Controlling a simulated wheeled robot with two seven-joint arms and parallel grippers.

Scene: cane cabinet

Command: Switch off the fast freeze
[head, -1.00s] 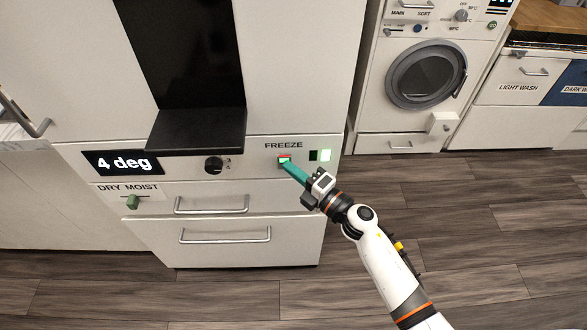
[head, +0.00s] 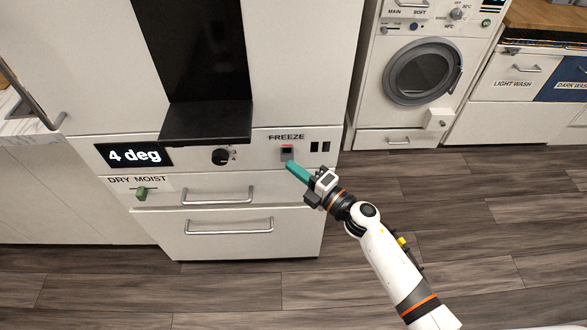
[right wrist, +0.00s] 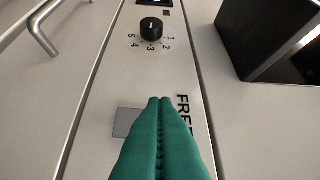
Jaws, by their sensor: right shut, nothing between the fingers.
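My right gripper (head: 289,166) has green fingers, shut and empty, with the tips just below the switch. Whether they touch it I cannot tell. In the right wrist view the shut fingers (right wrist: 159,100) point at the panel, beside a grey square of the switch (right wrist: 127,121), and partly cover the FREEZE label. My left gripper is out of view.
A black numbered knob (head: 221,157) and a "4 deg" display (head: 135,156) are left on the panel. A black dispenser shelf (head: 207,122) juts out above. Drawers with bar handles (head: 229,228) lie below. A washing machine (head: 412,78) stands right. The floor at right is clear.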

